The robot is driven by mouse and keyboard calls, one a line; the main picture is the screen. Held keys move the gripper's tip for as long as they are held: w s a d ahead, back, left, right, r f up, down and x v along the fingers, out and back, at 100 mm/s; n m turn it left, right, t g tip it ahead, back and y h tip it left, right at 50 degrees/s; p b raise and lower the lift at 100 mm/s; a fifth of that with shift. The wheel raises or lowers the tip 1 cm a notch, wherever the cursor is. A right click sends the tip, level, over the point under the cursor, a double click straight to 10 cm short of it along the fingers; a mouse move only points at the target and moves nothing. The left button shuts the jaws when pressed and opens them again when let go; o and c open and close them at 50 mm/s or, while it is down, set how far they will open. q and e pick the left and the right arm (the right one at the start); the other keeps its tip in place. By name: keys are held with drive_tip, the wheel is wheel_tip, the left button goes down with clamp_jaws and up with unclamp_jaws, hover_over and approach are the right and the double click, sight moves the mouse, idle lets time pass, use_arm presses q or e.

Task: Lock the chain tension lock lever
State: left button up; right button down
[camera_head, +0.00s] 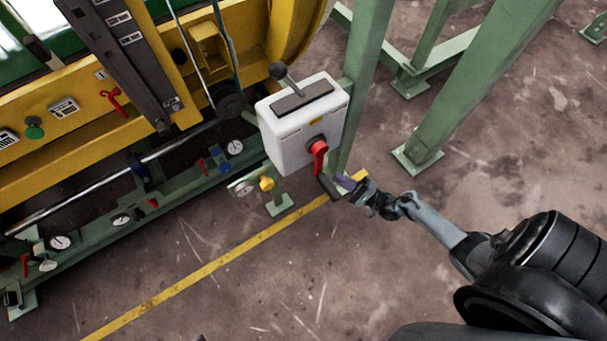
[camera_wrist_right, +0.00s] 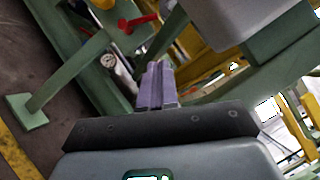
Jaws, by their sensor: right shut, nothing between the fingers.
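A white control box (camera_head: 300,125) is fixed to a green post. A red handle (camera_head: 319,150) sticks out of its front and hangs downward. A dark lever with a round knob (camera_head: 279,71) rises from its top. I cannot tell for sure which of these is the chain tension lock lever. My right gripper (camera_head: 345,182) is just below and right of the box, near a short dark bar (camera_head: 328,187); I cannot tell whether they touch. In the right wrist view its purple fingers (camera_wrist_right: 155,80) are together with nothing between them. My left gripper is not in view.
A yellow and green machine (camera_head: 90,150) with gauges and small red levers fills the left. Green posts (camera_head: 440,110) stand behind and right of the box. A red handle (camera_wrist_right: 138,21) and a gauge (camera_wrist_right: 108,61) show in the right wrist view. The floor (camera_head: 270,280) in front is clear.

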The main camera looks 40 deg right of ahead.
use_arm(q)
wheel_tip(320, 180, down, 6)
drive_tip(key=b, duration=0.5)
use_arm(e)
drive_tip(key=a+x, duration=0.2)
drive_tip(key=x, duration=1.1)
drive_tip(key=shift+s+f, duration=0.25)
drive_tip(key=shift+s, duration=0.1)
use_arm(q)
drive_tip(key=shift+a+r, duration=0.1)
